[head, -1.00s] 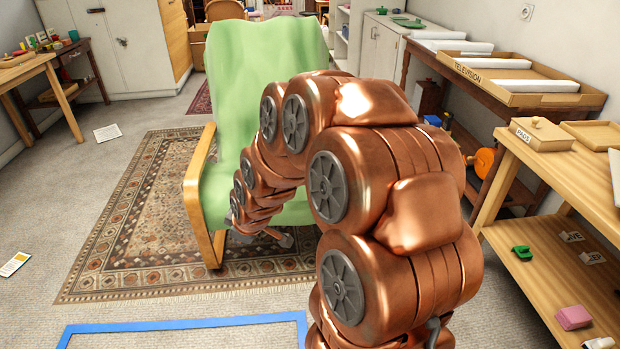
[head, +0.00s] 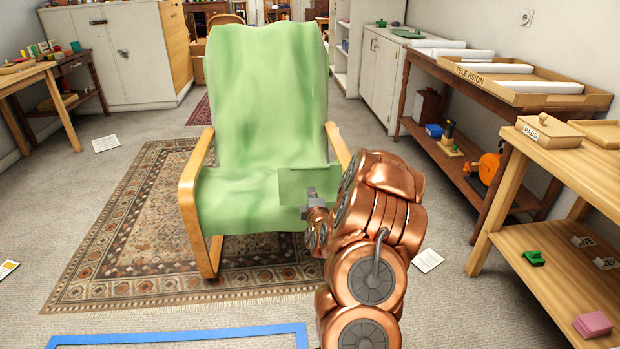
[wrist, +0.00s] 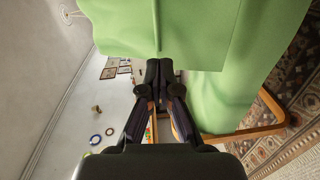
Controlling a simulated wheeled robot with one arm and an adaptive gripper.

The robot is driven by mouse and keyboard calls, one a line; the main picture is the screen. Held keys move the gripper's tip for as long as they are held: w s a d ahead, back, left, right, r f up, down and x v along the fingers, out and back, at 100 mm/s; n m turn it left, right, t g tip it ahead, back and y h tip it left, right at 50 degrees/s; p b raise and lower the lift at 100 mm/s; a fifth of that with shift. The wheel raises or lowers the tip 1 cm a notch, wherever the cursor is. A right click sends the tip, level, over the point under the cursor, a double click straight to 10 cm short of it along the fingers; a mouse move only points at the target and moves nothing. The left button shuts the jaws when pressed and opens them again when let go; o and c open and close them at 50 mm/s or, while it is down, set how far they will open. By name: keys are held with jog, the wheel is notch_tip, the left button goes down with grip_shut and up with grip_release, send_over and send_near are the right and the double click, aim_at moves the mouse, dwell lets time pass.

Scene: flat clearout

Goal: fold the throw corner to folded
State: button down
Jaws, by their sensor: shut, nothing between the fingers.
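The light green throw (head: 265,90) drapes over the back and seat of a wooden-armed chair (head: 190,205). A flat, squarish flap, seemingly the throw's corner (head: 300,180), shows at the right front of the seat, just behind my gripper (head: 311,204). In the wrist view the flap (wrist: 150,25) spans the top, with its straight lower edge at my fingertips (wrist: 159,66). My gripper is shut and empty, and I cannot tell whether its tips touch the cloth. More of the throw (wrist: 228,95) hangs at the right there. My arm hides part of the seat's right side.
The chair stands on a patterned rug (head: 130,220). A blue floor outline (head: 180,332) lies in front. A wooden shelf table (head: 570,240) and a darker table with a television tray (head: 530,85) line the right. Open carpet lies to the left.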

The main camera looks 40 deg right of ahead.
aim_at(309, 168)
jog(key=shift+s+d+b+x, duration=0.15)
jog(key=shift+b+x, duration=0.55)
jog(key=shift+x, duration=1.6)
jog(key=shift+s+d+b+x, duration=0.15)
jog(key=shift+b+x, duration=0.5)
jog(key=shift+x, duration=1.65)
jog(key=shift+s+d+b+x, duration=0.15)
jog(key=shift+b+x, duration=0.55)
jog(key=shift+x, duration=1.55)
jog(key=shift+w+d, duration=0.15)
jog(key=shift+w, duration=0.05)
jog(key=shift+r, duration=0.1)
jog(key=shift+w+r, duration=0.1)
jog(key=shift+w, duration=0.05)
